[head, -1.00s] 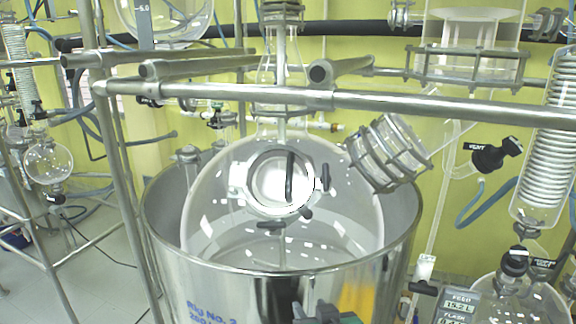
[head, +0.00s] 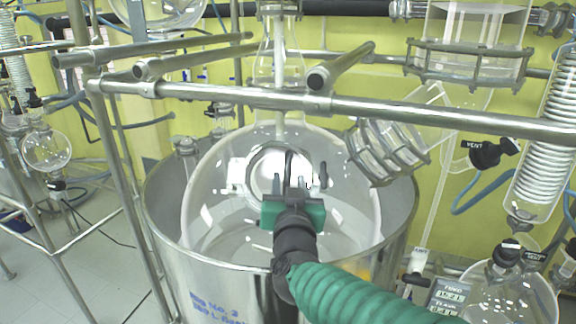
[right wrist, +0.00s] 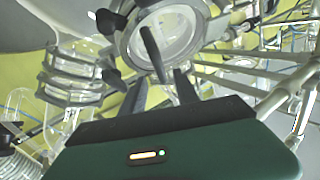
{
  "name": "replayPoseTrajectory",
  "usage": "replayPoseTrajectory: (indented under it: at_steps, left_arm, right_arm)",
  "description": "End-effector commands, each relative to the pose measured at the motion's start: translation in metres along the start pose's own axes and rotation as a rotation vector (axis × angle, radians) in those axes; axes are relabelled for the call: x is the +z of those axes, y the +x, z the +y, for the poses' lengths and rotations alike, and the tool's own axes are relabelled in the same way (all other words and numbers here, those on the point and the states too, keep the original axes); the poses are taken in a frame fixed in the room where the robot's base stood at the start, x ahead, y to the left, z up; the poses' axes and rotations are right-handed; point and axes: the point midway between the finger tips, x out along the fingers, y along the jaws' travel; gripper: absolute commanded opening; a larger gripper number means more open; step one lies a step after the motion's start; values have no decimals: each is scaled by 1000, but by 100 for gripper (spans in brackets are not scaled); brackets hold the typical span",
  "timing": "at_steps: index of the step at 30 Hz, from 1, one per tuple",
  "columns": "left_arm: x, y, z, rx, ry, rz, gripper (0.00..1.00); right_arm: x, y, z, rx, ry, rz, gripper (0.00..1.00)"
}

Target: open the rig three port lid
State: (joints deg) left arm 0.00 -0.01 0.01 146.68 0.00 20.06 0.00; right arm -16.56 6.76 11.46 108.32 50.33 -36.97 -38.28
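The port lid (head: 262,172) is a round glass disc in a metal ring on the front of the large glass vessel (head: 215,200). It looks seated flat in its ring. A dark bar handle (head: 289,160) crosses it; the handle also shows in the right wrist view (right wrist: 153,52). My right gripper (head: 290,182) is open in front of the lid, its two grey fingers on either side of the handle's line. In the right wrist view the fingers (right wrist: 158,92) are apart, with the handle's end between and beyond them. Contact cannot be told. My left gripper is out of view.
The vessel sits in a steel tub (head: 160,215) with blurred rig lettering. A horizontal metal rail (head: 420,115) passes above the port. A clamped glass side neck (head: 385,152) stands right of it. Dark knobs (right wrist: 108,20) sit around the port ring.

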Motion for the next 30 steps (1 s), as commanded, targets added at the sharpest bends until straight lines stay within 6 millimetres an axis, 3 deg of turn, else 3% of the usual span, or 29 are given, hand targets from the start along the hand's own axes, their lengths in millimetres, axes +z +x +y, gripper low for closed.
replayPoseTrajectory:
  at_steps: [3, 6, 17, 26, 30]
  left_arm:
    - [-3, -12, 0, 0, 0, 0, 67]
    - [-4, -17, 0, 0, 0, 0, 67]
    - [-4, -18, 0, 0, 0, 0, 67]
    - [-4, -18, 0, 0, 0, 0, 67]
    - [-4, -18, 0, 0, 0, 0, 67]
  right_arm:
    - [-2, 28, 1, 3, 0, -2, 37]
    - [-2, 43, 0, 1, 0, -1, 37]
    - [0, 53, 0, 0, 1, 1, 37]
    - [0, 54, 0, 0, 1, 0, 0]
    - [0, 54, 0, 0, 1, 0, 0]
